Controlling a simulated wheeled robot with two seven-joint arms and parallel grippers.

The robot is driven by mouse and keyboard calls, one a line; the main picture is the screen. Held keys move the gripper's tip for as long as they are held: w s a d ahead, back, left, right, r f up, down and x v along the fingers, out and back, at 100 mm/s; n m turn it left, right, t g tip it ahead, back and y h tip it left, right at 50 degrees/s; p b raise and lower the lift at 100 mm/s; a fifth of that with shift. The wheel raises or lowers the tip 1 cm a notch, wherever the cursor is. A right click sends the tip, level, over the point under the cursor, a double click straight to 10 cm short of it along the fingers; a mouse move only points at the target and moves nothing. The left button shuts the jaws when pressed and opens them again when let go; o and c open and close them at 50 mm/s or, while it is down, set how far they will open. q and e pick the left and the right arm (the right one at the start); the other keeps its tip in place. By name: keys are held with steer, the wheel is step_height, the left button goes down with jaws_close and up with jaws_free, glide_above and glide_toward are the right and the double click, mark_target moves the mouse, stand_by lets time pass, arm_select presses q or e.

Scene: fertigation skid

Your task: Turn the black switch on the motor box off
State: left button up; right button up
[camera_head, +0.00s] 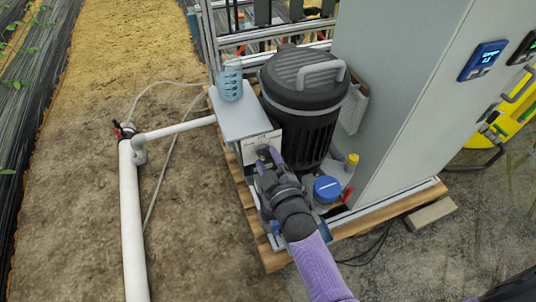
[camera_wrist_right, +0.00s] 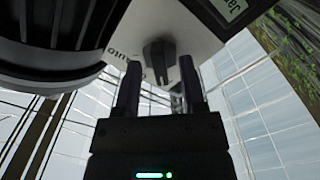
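The motor box (camera_head: 240,117) is a pale grey box with a flat top and a white front face, left of the black ribbed tank. In the right wrist view its panel (camera_wrist_right: 195,45) carries the black switch (camera_wrist_right: 159,52), a rotary knob with partly readable lettering beside it. My right gripper (camera_head: 268,156) reaches the front face of the box. In the right wrist view its two fingers (camera_wrist_right: 160,68) are apart, with the knob between and just beyond the tips. I cannot tell whether they touch it. In the head view the gripper hides the switch. My left gripper is not in view.
A black tank (camera_head: 303,95) stands close right of the box. A blue-lidded container (camera_head: 327,189) sits near my right wrist. A clear bluish beaker (camera_head: 230,85) stands on the box. A grey cabinet (camera_head: 400,90) rises at right. White pipe (camera_head: 132,215) runs along the left floor.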

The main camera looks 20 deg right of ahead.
jaws_close()
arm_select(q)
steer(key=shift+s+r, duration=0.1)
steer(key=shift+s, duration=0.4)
